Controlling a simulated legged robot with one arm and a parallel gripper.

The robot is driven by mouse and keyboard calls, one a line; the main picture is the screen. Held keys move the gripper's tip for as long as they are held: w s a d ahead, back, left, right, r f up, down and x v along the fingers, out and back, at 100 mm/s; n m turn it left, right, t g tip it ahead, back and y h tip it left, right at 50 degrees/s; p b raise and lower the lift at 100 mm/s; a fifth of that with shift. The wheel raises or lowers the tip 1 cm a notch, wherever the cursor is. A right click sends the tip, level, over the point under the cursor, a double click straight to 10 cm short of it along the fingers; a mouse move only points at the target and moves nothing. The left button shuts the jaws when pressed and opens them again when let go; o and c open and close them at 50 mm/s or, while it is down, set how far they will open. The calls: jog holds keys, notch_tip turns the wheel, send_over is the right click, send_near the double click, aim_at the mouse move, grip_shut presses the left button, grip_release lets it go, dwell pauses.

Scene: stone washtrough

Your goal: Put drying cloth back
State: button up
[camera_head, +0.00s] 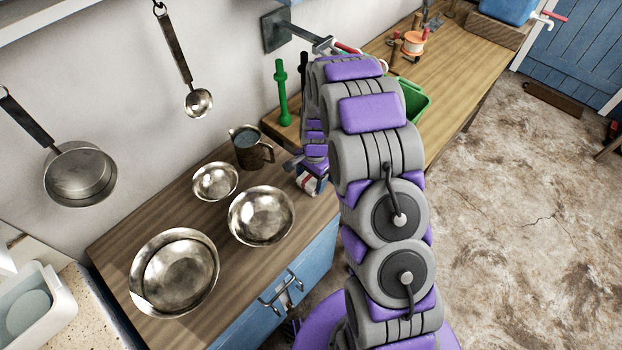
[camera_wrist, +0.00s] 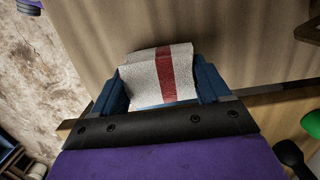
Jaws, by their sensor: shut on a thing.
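The drying cloth (camera_wrist: 145,77) is off-white with a dark red stripe. My gripper (camera_wrist: 162,88) is shut on it, with a blue finger at either side and the cloth standing out beyond them. In the head view, part of the cloth (camera_head: 307,184) shows at the gripper, low over the right end of the wooden counter (camera_head: 130,232). I cannot tell whether the cloth touches the counter.
A brown mug (camera_head: 262,154) and several metal bowls (camera_head: 261,216) stand left of the gripper. A green bottle-shaped thing (camera_head: 281,95) stands behind.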

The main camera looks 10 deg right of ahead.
jog(key=shift+a, duration=0.3)
jog(key=o, duration=0.8)
jog(key=shift+a+f, duration=0.1)
jog(key=shift+a, duration=0.3)
jog(key=shift+o, duration=1.4)
jog(key=shift+d, duration=0.7)
jog(key=shift+a+r, duration=0.15)
jog(key=shift+r, duration=0.3)
notch_tip(320, 180, up, 11)
jog(key=d+p, duration=0.1)
jog(key=p, duration=0.1)
jog(key=s+r+n, duration=0.3)
jog(key=s+r, duration=0.4)
jog(key=r, duration=0.2)
jog(key=s+r+n, duration=0.4)
jog(key=s+r, duration=0.1)
jog(key=s, duration=0.9)
jog(key=s+a+r+n+g+h, duration=0.1)
jog(key=s+r+n, duration=0.3)
jog(key=s, duration=1.1)
jog(key=shift+a+r, duration=0.2)
jog(key=shift+r, duration=0.4)
